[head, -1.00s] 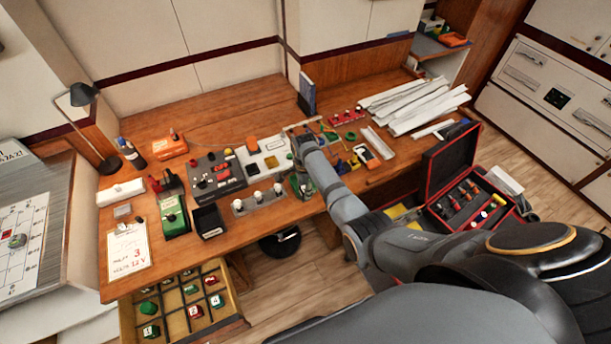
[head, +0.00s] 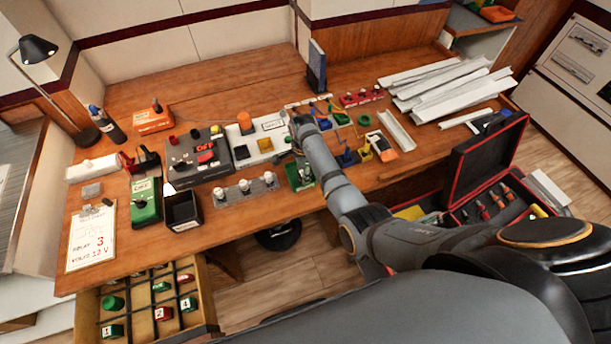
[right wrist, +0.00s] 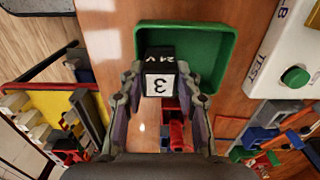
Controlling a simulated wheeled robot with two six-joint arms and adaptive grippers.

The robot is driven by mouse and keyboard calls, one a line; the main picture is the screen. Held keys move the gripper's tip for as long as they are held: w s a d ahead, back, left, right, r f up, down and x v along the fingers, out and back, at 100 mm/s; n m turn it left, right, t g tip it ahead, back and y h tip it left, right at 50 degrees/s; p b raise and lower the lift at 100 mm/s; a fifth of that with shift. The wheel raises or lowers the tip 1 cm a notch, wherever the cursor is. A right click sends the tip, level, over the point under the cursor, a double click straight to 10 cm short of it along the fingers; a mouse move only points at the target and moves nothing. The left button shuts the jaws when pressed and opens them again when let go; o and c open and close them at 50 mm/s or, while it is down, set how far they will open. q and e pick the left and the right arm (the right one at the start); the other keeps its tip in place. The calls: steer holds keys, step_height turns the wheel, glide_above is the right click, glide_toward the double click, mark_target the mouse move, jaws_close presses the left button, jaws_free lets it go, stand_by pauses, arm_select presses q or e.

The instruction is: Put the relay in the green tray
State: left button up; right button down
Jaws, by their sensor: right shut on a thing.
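In the head view the tray (head: 293,178) is at the bench's front edge, partly behind my right arm, which hides the relay. My left gripper is out of view.
A white test panel (head: 262,145) and a grey control box (head: 205,160) stand near the tray. A metal strip with white knobs (head: 235,192) lies to its left. An open red case (head: 480,170) is at the right, and an open drawer (head: 150,305) at lower left.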

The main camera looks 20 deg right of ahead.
steer(key=shift+s+r, duration=0.1)
steer(key=shift+s, duration=0.1)
steer(key=c, duration=1.4)
jaws_free()
steer(key=shift+a, duration=0.25)
steer(key=o, duration=0.5)
steer(key=shift+d, duration=0.1)
steer(key=shift+c, duration=0.2)
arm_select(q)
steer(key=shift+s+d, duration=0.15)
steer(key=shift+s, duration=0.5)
arm_select(e)
steer(key=shift+r, duration=0.2)
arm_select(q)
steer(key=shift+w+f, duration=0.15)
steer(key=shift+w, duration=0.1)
arm_select(e)
step_height(320, 180, up, 12)
steer(key=shift+f, duration=0.1)
